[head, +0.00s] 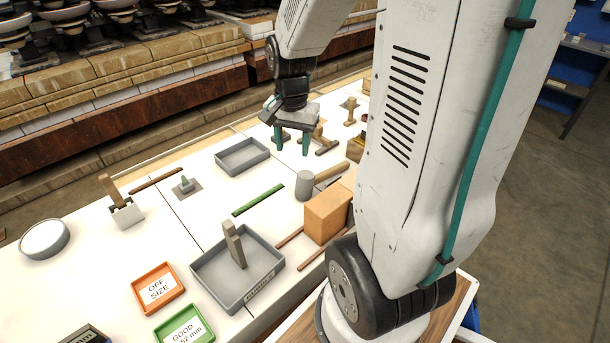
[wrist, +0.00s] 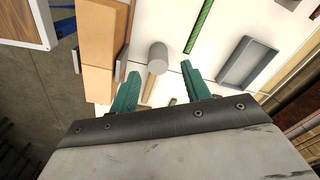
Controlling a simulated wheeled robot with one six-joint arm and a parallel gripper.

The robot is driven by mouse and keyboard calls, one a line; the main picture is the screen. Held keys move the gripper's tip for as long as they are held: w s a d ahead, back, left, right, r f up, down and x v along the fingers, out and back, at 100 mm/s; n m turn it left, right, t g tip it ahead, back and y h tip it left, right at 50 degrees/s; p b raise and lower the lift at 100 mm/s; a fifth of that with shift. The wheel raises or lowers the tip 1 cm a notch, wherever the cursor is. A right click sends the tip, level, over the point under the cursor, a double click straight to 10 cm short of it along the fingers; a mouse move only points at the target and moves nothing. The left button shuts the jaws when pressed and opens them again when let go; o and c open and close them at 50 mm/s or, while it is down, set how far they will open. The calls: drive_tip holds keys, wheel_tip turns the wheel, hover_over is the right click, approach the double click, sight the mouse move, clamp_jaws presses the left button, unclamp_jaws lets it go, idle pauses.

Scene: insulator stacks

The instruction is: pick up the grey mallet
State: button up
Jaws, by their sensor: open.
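The grey mallet lies on the white table, with a grey cylindrical head (head: 304,185) and a wooden handle (head: 331,172) reaching right, partly behind my arm in the head view. My gripper (head: 293,146) is above the table, farther back than the mallet, with two green fingers spread and nothing between them. In the wrist view the mallet head (wrist: 158,56) shows beyond the gap between the fingertips (wrist: 159,75). The fingers appear apart from the mallet.
An orange-brown block (head: 326,214) stands close to the mallet. A green strip (head: 258,201) and an empty grey tray (head: 224,163) lie to its left. Wooden tools (head: 323,143) stand near my gripper. A larger grey tray (head: 263,285) holds an upright piece. White table lies clear between.

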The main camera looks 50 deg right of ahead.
sight(325, 175)
drive_tip(key=d+f+m, duration=0.2)
drive_tip(key=d+f, duration=0.1)
drive_tip(key=d+f+m, duration=0.2)
drive_tip(key=d+f, duration=0.1)
drive_tip(key=f, duration=0.1)
drive_tip(key=d+f+m, duration=0.1)
drive_tip(key=d+f, duration=0.2)
drive_tip(key=shift+w+d+f+m, duration=0.25)
drive_tip(key=shift+w+f+m, duration=0.15)
wheel_tip(325, 175, down, 8)
drive_tip(key=shift+w+r, duration=0.1)
drive_tip(key=shift+w, duration=0.05)
clamp_jaws()
